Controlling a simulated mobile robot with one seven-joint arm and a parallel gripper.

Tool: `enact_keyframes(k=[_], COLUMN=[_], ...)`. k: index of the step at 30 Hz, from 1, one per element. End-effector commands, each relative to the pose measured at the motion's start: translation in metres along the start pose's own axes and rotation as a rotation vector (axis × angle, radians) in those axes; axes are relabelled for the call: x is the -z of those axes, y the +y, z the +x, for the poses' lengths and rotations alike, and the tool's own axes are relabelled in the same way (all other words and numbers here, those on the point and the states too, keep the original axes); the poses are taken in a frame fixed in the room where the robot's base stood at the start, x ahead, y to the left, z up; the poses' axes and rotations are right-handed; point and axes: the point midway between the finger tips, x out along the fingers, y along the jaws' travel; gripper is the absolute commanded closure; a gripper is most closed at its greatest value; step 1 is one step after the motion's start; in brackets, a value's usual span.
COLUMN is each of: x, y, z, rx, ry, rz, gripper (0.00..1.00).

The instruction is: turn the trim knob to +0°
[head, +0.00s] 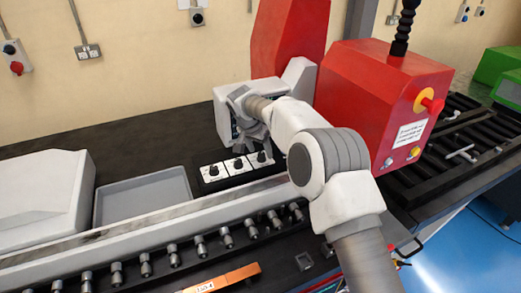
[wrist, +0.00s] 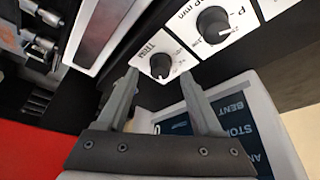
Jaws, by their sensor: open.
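The trim knob (wrist: 160,64) is a small black knob on a white plate marked TRIM in the wrist view. Its pointer setting is too small to read. In the head view it appears to be the rightmost knob (head: 262,157) on the black panel. My gripper (wrist: 159,77) is open and empty, with one fingertip to either side of the knob's near edge in the wrist view. I cannot tell whether the fingers touch it. In the head view my gripper (head: 257,138) is just above the right end of the panel.
A larger knob (wrist: 213,24) on a plate ending in "mm" is beside the trim plate. A pale box with a dark screen (wrist: 183,122) stands close behind the panel. A red machine housing (head: 370,100) is to the right. A grey tray (head: 145,193) lies left.

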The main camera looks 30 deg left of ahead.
Motion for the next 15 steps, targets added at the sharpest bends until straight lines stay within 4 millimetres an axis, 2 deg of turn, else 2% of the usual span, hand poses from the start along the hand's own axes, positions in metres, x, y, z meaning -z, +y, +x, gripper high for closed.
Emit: enact_keyframes(k=[6, 14, 15], x=[0.0002, 0.0001, 0.0001], y=[-0.0002, -0.0002, -0.0001], z=[0.0134, 0.0143, 0.0142], rx=[0.001, 0.001, 0.001], ry=[0.001, 0.001, 0.001], rz=[0.0, 0.0, 0.0], gripper=[0.33, 0.33, 0.38])
